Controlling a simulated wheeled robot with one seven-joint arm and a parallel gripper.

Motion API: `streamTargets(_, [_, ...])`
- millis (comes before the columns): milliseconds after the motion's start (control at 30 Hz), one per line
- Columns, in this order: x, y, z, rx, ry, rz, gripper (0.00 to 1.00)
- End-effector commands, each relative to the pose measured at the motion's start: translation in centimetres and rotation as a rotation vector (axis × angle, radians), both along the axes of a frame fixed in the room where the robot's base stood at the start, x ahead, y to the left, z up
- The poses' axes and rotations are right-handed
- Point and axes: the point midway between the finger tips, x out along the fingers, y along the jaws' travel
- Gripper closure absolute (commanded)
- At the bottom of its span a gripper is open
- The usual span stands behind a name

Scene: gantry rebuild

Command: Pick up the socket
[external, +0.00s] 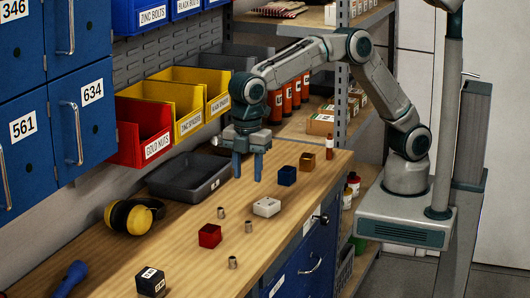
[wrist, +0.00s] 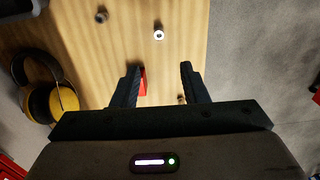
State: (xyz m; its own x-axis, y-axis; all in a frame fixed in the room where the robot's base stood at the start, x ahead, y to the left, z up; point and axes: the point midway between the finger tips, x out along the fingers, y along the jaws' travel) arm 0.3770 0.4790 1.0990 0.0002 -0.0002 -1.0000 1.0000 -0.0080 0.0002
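Another socket (wrist: 101,15) is at upper left, and a small piece (wrist: 181,99) is partly hidden near the right finger. My gripper (external: 248,172) is open and empty, pointing down above the bench; its two spread fingers also show in the wrist view (wrist: 160,67).
A red box (external: 209,236), white box (external: 267,207), blue box (external: 287,176), orange box (external: 307,161) and dark box (external: 150,281) stand on the bench. Yellow earmuffs (external: 130,216) and a grey tray (external: 214,181) lie along the wall side.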

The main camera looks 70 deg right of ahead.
Motion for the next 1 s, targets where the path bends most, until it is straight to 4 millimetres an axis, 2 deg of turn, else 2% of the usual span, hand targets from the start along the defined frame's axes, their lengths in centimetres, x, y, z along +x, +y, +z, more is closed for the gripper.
streamTargets(400, [0.0,0.0,-7.1,-0.004,0.003,0.001,0.6])
streamTargets(667, [0.0,-0.1,-9.1,-0.003,0.002,0.0,0.6])
streamTargets(900, [0.0,-0.4,-12.6,-0.004,0.002,0.001,0.6])
streamTargets(1000, [0.1,-0.4,-13.4,-0.002,0.001,0.0,0.6])
